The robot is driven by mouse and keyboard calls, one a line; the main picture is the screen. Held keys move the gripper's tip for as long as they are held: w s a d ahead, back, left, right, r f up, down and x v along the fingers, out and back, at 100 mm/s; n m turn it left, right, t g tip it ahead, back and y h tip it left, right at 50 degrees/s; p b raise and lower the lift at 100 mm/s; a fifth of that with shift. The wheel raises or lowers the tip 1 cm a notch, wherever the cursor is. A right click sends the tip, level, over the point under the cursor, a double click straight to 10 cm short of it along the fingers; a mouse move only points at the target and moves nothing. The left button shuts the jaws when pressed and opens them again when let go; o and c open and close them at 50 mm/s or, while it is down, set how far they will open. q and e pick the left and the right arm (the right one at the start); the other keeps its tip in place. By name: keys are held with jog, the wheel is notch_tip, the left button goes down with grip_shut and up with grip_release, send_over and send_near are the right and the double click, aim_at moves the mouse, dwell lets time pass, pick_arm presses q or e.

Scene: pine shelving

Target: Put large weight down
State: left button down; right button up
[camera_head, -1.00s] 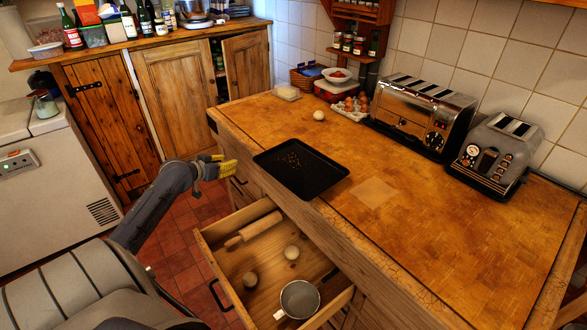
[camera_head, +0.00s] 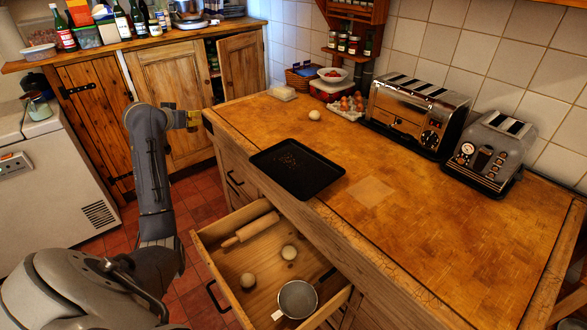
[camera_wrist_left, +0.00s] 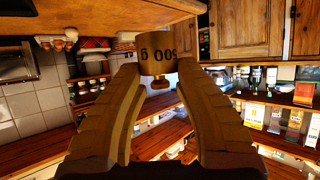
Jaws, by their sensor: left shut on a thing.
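The large weight (camera_wrist_left: 157,50) is a brass-brown cylinder marked "500 g", upside down in the left wrist view. My left gripper (camera_wrist_left: 155,75) is shut on it, one yellow finger on each side. In the head view my left gripper (camera_head: 193,119) is in the air at the counter's far left corner, in front of the wooden cabinet doors. The weight is too small there to tell from the fingers. My right gripper is not in view.
A black tray (camera_head: 297,169) lies on the wooden counter (camera_head: 430,220), with toasters at the back right. The counter's front right is clear.

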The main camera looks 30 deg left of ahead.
pick_arm(q)
jog(key=w+d+r+m+h, duration=0.2)
jog(key=w+d, duration=0.3)
jog(key=d, duration=0.6)
jog(key=w+d+r+m+t+h, duration=0.15)
jog(key=w+d, duration=0.35)
jog(key=d, duration=0.7)
jog(key=w+d+r+m+h, duration=0.25)
jog(key=w+d, duration=0.25)
jog(key=d, duration=0.6)
send_over(299, 171)
notch_tip(299, 171, down, 19)
jog(key=shift+w+f, duration=0.1)
jog(key=shift+f, duration=0.1)
jog(key=shift+f, duration=0.1)
jog(key=c, duration=0.9)
grip_release()
jog(key=shift+f, duration=0.1)
jog(key=shift+c, duration=0.2)
jog(key=shift+r, duration=0.2)
jog(key=v, duration=1.2)
